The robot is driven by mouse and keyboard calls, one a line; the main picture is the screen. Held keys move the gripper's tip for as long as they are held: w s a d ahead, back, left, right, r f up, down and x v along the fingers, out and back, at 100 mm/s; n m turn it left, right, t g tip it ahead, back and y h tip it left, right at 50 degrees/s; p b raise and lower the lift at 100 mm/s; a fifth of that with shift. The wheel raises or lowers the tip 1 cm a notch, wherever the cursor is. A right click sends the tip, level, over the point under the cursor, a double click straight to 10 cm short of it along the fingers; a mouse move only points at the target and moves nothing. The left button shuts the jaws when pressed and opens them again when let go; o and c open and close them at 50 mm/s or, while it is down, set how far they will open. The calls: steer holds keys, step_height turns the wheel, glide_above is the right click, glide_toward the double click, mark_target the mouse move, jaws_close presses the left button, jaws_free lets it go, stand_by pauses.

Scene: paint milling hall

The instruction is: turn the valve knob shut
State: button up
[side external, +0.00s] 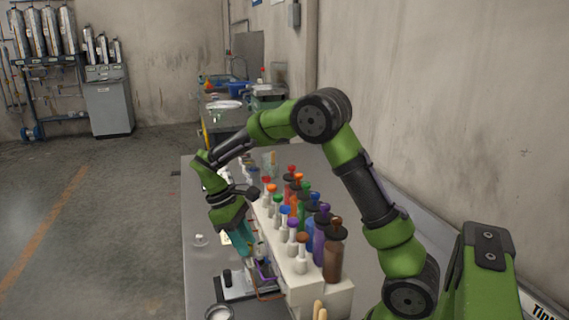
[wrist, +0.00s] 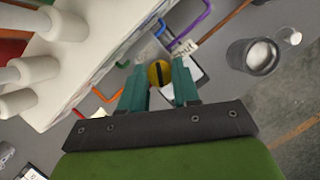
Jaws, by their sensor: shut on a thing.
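The valve knob (wrist: 159,73) is a round yellow disc with a dark bar across its middle, upright in the wrist view. My gripper (wrist: 159,80) has its two teal fingers on either side of the knob and is shut on it. A small paper tag with the word "shut" (wrist: 184,47) lies just beyond the right fingertip. In the side view my gripper (side external: 248,250) points down beside the white bottle rack (side external: 303,285), and the knob is hidden there.
Several bottles with coloured caps, among them a brown one (side external: 333,258), stand on the rack close to my gripper. Coloured pipes run along its side, one purple (wrist: 196,20). A metal cup (wrist: 253,56) and small glass jar (wrist: 289,36) stand on the grey table (side external: 196,270).

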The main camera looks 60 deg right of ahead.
steer(key=m+y, duration=0.1)
steer(key=m, duration=0.1)
steer(key=m+y, duration=0.1)
steer(key=m, duration=0.2)
steer(key=shift+d+m, duration=0.2)
steer(key=shift+m, duration=0.1)
steer(key=m+y, duration=0.1)
steer(key=m, duration=0.2)
steer(key=m+t+y, duration=0.1)
steer(key=m, duration=0.1)
steer(key=shift+d+r+m, duration=0.1)
steer(key=shift+m, duration=0.3)
steer(key=o, duration=1.1)
steer(key=shift+c, duration=0.2)
steer(key=v, duration=1.6)
steer(key=shift+d+r, duration=0.3)
steer(key=shift+r, duration=0.05)
